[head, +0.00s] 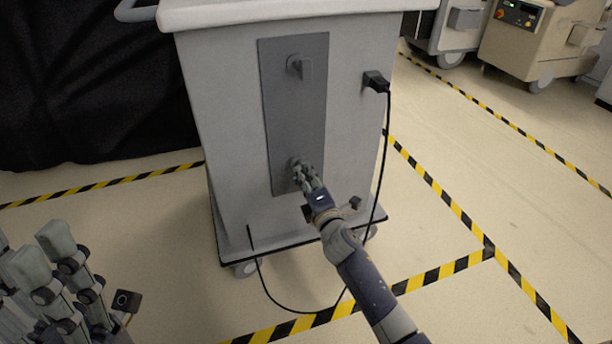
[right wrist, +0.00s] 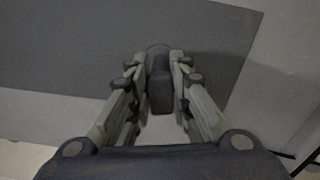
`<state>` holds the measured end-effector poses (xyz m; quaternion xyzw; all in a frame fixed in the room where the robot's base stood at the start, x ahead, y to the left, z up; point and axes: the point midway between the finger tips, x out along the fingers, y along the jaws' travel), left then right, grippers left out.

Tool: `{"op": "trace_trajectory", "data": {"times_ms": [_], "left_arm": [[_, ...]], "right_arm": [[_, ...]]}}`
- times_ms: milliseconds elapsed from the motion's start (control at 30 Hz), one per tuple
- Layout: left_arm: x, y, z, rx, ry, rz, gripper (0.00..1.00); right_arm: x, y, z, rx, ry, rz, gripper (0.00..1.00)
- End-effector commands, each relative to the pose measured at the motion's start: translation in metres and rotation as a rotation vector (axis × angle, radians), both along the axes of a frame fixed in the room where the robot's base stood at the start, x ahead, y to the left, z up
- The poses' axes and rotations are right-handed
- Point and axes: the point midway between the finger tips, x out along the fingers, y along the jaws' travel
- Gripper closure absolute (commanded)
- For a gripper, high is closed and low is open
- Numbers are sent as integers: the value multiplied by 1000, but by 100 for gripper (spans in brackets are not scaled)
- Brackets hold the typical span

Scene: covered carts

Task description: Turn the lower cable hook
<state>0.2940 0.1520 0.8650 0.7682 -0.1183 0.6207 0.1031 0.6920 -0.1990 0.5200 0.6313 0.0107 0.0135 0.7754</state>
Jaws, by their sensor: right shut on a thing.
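The white cart's dark grey panel (head: 295,115) carries two cable hooks. The upper hook (head: 299,66) shows clear near the panel's top. My right gripper (head: 305,178) is at the lower hook, which it mostly hides in the head view. In the right wrist view the lower hook (right wrist: 160,88) is a dark block on a round base, between the two fingers of my right gripper (right wrist: 161,72); the fingertips close on it from both sides. My left gripper (head: 62,255) is at the lower left of the head view, away from the cart, with its fingers raised and apart.
The cart (head: 230,150) stands on wheels. A black plug (head: 375,82) sits at its right side, and its cable (head: 384,165) hangs past my right forearm to the floor. A black cover (head: 90,90) is at the left. Other carts (head: 535,45) stand far right.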

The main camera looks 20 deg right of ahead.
Motion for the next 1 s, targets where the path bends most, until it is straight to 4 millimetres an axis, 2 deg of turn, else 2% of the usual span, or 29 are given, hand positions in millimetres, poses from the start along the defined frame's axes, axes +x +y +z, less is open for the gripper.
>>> {"op": "trace_trajectory", "data": {"times_ms": [267,567,767,1000], "left_arm": [[40,-9,-6,61,192,11,56],[91,-20,-32,150,475,25,56],[125,-24,-65,220,712,38,56],[152,-23,-121,307,1027,52,56]], "right_arm": [[0,0,1,267,11,-2,100],[0,-1,1,551,22,-2,100],[0,-1,1,741,28,-3,100],[0,-1,1,967,36,-3,100]]}}
